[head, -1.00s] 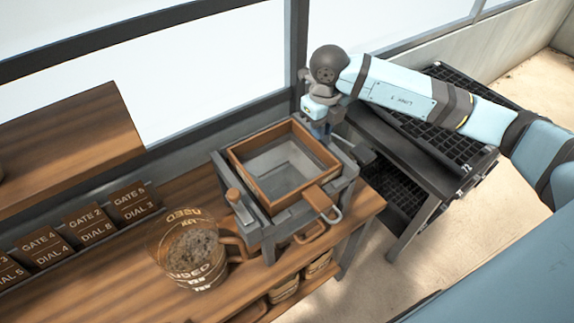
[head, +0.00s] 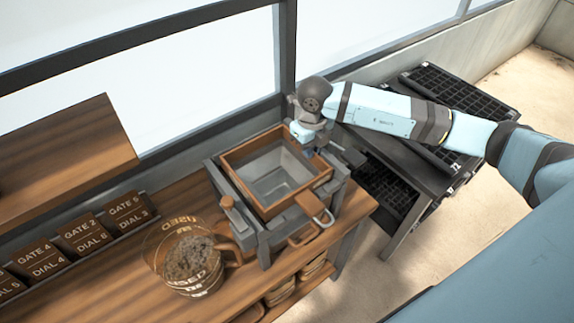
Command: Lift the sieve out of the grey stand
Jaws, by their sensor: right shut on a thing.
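The sieve (head: 290,205) is a square wooden frame around a grey mesh, with a short wooden handle at its front right. My right gripper (head: 313,146) is at the sieve's far right rim, pointing down, and is shut on that rim. Its fingertips are small and partly hidden by the gripper body. My left gripper is not in view.
A clear jug (head: 180,277) of dark mix stands on the wooden bench (head: 100,300) left of the stand. Labelled cards (head: 125,211) line the bench's back. A black table (head: 425,192) with seed trays stands at right. The window frame (head: 288,60) is behind my gripper.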

